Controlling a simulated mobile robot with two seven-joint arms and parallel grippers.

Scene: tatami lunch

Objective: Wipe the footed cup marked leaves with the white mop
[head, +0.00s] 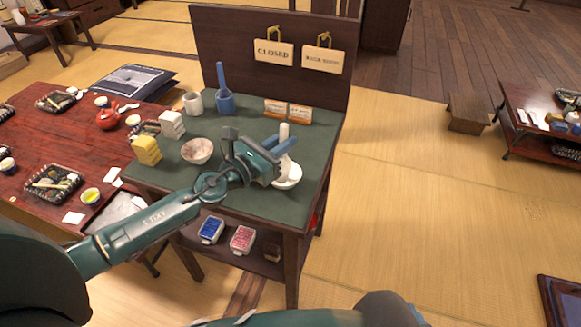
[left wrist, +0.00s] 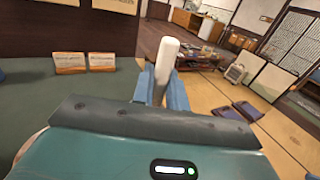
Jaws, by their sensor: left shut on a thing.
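The white mop's pale handle (head: 284,131) stands up from my left gripper (head: 278,150), which is shut on it over the right part of the green-topped stand. In the left wrist view the handle (left wrist: 167,58) rises between the two blue-grey fingers (left wrist: 165,92). A rounded white part (head: 289,177) shows below the gripper; whether it is the mop's head or a holder I cannot tell. A pale bowl-like cup (head: 197,151) with brownish marks stands left of the gripper; its foot and any leaf marking are not clear. My right gripper is not in view.
On the green top (head: 235,195) stand a white mug (head: 193,103), a blue tool in a blue holder (head: 225,100), white blocks (head: 171,124), yellow blocks (head: 146,150) and small cards (head: 287,110). A back panel (head: 215,45) with signs closes the far side. A laid red table (head: 35,130) stands left.

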